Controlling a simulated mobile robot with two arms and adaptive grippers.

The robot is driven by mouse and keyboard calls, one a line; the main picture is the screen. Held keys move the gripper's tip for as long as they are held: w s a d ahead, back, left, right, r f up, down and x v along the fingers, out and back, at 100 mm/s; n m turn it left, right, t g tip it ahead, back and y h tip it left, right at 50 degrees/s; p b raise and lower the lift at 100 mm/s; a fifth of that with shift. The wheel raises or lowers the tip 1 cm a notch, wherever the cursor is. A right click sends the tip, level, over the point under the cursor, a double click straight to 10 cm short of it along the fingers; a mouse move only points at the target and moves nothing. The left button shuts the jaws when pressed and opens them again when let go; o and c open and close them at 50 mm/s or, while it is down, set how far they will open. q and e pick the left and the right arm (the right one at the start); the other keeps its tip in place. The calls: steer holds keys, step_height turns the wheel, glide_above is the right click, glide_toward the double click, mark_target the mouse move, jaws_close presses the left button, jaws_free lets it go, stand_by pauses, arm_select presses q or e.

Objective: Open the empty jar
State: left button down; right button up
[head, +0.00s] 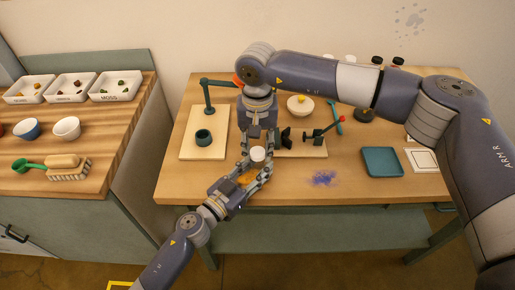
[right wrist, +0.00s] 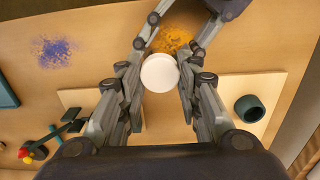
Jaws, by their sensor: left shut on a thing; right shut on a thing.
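The jar (head: 257,154) has a white round top and is held above the table, over orange powder; its white lid (right wrist: 160,73) is seen from above in the right wrist view. My left gripper (head: 254,167) comes from the front left and is shut around the jar's body. My right gripper (head: 257,148) points down from above and is shut on the lid; its fingers (right wrist: 161,80) lie on both sides of it. The lid appears to sit on the jar. The fingers hide most of the body, and I cannot see its contents.
Orange powder (head: 243,179) and blue powder (head: 322,178) lie on the table (head: 285,190). A board with a green ring (head: 204,137) is left, a clamp fixture (head: 316,134) right. A teal tray (head: 382,161) lies farther right. A bowl (head: 300,104) and dark-capped jars (head: 397,62) stand behind.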

mark_target(257, 152)
steer(key=shift+r, duration=0.1)
steer(key=shift+r, duration=1.95)
arm_select(q)
steer(key=c, duration=1)
jaws_free()
steer(key=shift+o, duration=0.2)
